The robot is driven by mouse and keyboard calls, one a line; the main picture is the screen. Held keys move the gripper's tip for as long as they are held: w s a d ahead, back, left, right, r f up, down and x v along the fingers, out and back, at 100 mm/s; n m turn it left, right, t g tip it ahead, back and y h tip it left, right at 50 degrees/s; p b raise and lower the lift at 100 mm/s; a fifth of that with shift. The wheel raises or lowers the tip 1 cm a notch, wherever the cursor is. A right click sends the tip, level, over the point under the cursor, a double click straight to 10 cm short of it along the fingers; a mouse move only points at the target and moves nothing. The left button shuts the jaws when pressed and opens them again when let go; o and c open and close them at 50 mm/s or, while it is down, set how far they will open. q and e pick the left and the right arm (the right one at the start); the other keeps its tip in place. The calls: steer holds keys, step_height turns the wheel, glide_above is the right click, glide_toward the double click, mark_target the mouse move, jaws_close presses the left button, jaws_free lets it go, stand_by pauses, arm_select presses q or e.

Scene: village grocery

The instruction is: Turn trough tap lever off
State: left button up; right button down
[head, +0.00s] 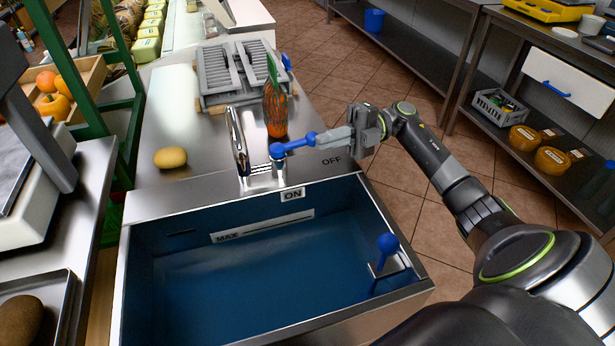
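The trough (128,270) is a steel basin with a blue inside, a MAX mark and what looks like water. The tap (240,145) stands on its back rim. The tap's blue lever (294,144) points right and slightly back, towards the OFF label (331,161) side. The ON label (292,194) is in front of the tap. My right gripper (318,140) comes from the right, its pale fingertips at the lever's outer knob, seemingly touching it. Its fingers overlap from this side, so their gap is hidden. I cannot make out a stream from the spout. My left gripper is not in view.
A yellow potato-like item (170,158) lies on the counter. Another blue knob (387,243) on a metal bracket is at the trough's right wall. Open floor lies right.

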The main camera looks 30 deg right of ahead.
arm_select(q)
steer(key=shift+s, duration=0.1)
arm_select(e)
steer(key=shift+w+d, duration=0.1)
steer(key=shift+w, duration=0.05)
